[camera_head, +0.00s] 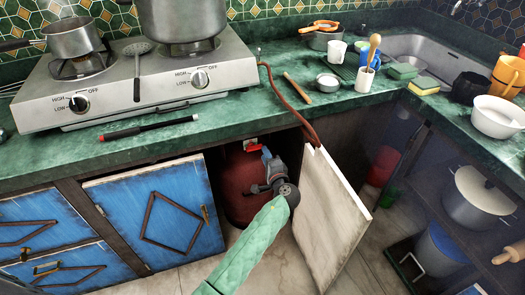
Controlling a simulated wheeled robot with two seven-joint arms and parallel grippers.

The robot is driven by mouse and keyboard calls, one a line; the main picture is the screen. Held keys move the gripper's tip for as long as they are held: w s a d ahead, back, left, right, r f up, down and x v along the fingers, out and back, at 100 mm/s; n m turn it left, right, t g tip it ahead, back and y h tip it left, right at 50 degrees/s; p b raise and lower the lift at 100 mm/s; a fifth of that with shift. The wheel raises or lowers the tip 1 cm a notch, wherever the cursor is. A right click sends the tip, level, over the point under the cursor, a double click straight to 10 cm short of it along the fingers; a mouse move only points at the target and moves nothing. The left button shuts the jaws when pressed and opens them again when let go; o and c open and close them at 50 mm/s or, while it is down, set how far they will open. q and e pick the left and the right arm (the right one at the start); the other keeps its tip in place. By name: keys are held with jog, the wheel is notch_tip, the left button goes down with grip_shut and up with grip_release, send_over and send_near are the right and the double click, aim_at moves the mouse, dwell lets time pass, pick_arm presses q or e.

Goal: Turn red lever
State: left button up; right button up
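A dark red gas cylinder (240,185) stands in the open cabinet under the counter. A small red part with a pale patch (251,143), which looks like the red lever, shows above the cylinder's top. My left gripper (267,162), grey with a blue piece at its far end, is at the cylinder's upper right, just below and right of the red part. It hides the cylinder's valve area. Its fingers are too small and overlapped to tell whether they are open or touching anything. My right gripper is not in view.
A white cabinet door (332,215) stands open close to the right of my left arm. A blue door (158,215) is at the left. The counter edge (190,145) overhangs the opening. A reddish-brown hose (287,95) runs over the counter edge. A two-burner hotplate (135,85) sits above.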

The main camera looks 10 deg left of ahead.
pick_arm(q)
jog(key=shift+v, duration=1.1)
